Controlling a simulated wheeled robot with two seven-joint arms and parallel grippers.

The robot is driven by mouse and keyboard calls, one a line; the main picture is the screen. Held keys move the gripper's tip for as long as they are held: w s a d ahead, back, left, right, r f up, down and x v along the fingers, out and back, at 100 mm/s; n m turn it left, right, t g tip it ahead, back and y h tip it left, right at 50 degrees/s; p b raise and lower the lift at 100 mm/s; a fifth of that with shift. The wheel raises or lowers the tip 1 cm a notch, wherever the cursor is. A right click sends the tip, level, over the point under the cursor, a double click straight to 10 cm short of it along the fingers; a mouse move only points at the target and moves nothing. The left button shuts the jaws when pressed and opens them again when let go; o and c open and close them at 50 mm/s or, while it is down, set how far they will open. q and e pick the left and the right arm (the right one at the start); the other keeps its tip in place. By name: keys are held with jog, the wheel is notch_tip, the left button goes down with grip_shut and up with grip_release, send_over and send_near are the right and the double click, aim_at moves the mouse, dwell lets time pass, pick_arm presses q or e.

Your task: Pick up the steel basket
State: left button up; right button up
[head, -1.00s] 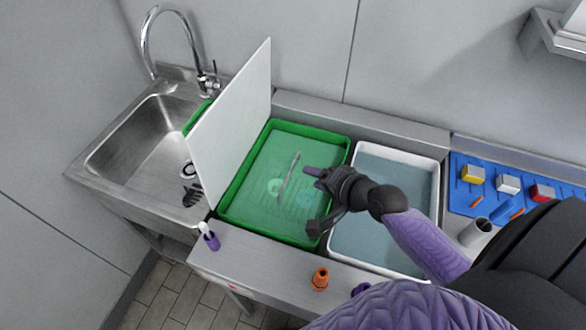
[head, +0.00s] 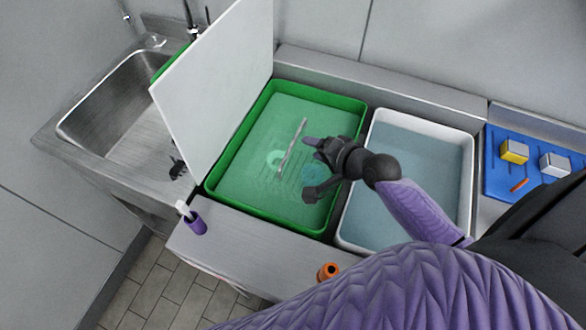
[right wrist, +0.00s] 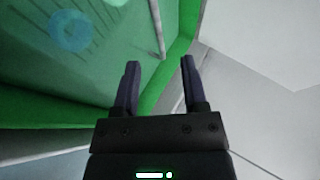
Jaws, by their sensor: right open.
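A thin grey metal rod (head: 293,147) slants across the middle of the green tray (head: 225,203). Faint lines show beneath it in the tray, and I cannot tell whether it is the steel basket's handle. No basket walls show clearly. My right gripper (head: 308,168) is open and empty over the tray, just right of the rod, its fingers pointing left in the head view. In the right wrist view the rod (right wrist: 157,30) lies beyond the two open fingers (right wrist: 160,63), apart from them. My left gripper is not in view.
A white tub of water (head: 400,190) stands right of the green tray. A white panel (head: 215,85) rises along its left side, beside the sink (head: 120,110). A purple holder (head: 195,224) and an orange object (head: 328,271) stand at the front edge. A blue board (head: 500,190) holds small blocks.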

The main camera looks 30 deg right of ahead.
jog(key=b+x, duration=0.2)
jog(key=x, duration=0.5)
jog(key=shift+b, duration=0.35)
jog(key=shift+s+f, duration=0.1)
grip_shut()
dwell(0.7)
